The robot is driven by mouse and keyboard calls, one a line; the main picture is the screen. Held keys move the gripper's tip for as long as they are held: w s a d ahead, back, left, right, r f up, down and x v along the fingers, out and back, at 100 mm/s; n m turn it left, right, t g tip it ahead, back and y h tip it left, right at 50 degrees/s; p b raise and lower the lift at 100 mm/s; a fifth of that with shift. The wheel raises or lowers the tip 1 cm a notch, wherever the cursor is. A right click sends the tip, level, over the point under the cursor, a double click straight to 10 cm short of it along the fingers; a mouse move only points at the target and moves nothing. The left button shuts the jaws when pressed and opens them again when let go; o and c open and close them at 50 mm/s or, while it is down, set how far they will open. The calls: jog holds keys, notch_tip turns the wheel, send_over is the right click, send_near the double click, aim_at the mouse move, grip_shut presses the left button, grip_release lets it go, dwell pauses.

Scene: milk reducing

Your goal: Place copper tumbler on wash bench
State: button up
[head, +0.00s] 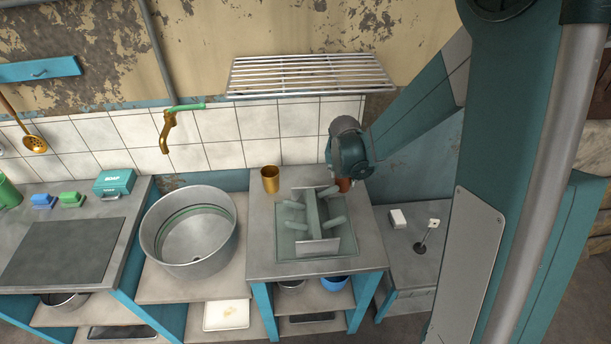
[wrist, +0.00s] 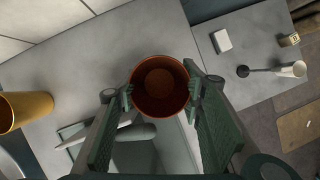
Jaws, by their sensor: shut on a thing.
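The copper tumbler (wrist: 160,80) is upright between the fingers of my gripper (wrist: 160,96), with its open mouth facing the wrist camera. My gripper is shut on it. In the head view, my gripper (head: 342,181) mostly hides the tumbler (head: 343,185) at the back right of the grey bench (head: 262,250) with the dish rack. I cannot tell whether its base touches the bench. A large round metal basin (head: 190,250) stands on the lower bench (head: 150,285) to the left. No label shows which one is the wash bench.
A brass tumbler (head: 270,179) stands behind the green dish rack (head: 345,240); it also shows in the wrist view (wrist: 25,110). A wall grille (head: 310,75) hangs above. A white block (head: 398,218) and a small white cup (head: 433,223) are on the right-hand surface.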

jog(key=w+a, duration=0.5)
jog(key=a, duration=0.7)
jog(key=shift+a+b, duration=0.15)
jog(key=shift+b, duration=0.3)
jog(key=shift+w+a, duration=0.1)
jog(key=shift+w+a+f+b, duration=0.1)
jog(key=shift+a+f+b, duration=0.15)
jog(key=shift+f, duration=0.65)
jog(key=shift+w+a+f+b, duration=0.15)
jog(key=shift+a+f, duration=0.1)
jog(key=shift+f, duration=0.6)
jog(key=shift+f, duration=0.15)
jog(key=o, duration=0.9)
jog(key=shift+r, duration=0.2)
